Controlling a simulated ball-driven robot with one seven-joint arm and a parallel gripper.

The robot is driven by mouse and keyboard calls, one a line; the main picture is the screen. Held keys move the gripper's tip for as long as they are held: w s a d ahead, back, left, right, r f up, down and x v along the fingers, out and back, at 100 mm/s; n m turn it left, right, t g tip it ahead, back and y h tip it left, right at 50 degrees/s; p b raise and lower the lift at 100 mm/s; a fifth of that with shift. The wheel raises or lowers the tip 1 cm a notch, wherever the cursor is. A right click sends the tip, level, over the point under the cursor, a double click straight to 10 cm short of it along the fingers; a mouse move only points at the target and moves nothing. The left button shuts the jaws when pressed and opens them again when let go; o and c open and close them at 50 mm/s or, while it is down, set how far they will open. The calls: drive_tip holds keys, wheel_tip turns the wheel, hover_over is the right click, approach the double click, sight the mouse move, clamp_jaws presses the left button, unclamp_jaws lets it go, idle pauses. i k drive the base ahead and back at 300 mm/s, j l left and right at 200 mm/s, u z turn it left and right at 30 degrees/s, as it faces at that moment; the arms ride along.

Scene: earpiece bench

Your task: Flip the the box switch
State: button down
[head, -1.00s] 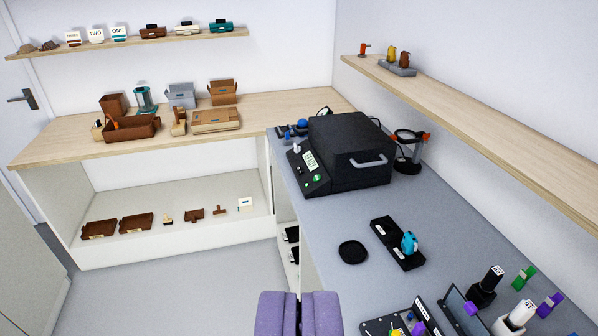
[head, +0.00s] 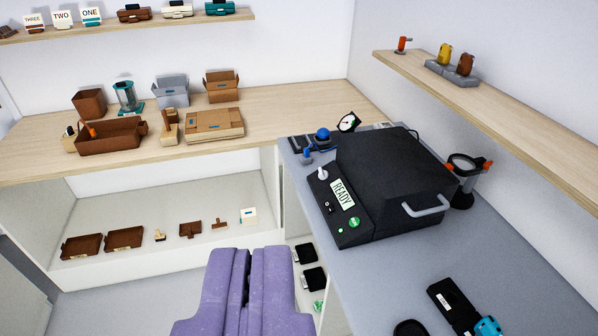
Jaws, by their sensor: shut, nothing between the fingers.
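The black box (head: 392,185) stands on the grey bench, with a silver handle on its right front. Its sloped control panel (head: 342,205) faces left. The panel carries a display reading READY (head: 342,194), a green button (head: 354,222), a small toggle switch (head: 328,208) and a white lever or knob (head: 322,174) at its upper end. Which way the switch is set is too small to tell. My gripper (head: 250,255) is purple, shut and empty. In the picture it is below and left of the box, apart from it, in front of the bench's side.
Blue-knobbed devices (head: 318,141) and a gauge (head: 348,122) stand behind the box. A magnifier stand (head: 464,178) is close on its right. A black tray (head: 460,308) and round black pad (head: 409,328) lie in front. A wall shelf (head: 490,95) overhangs the right side.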

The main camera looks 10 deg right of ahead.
sight(330, 208)
drive_tip(key=i+j+u, duration=0.1)
drive_tip(key=i, duration=0.75)
drive_tip(key=i+j+u, duration=0.1)
drive_tip(key=i, duration=0.7)
drive_tip(key=j, duration=0.1)
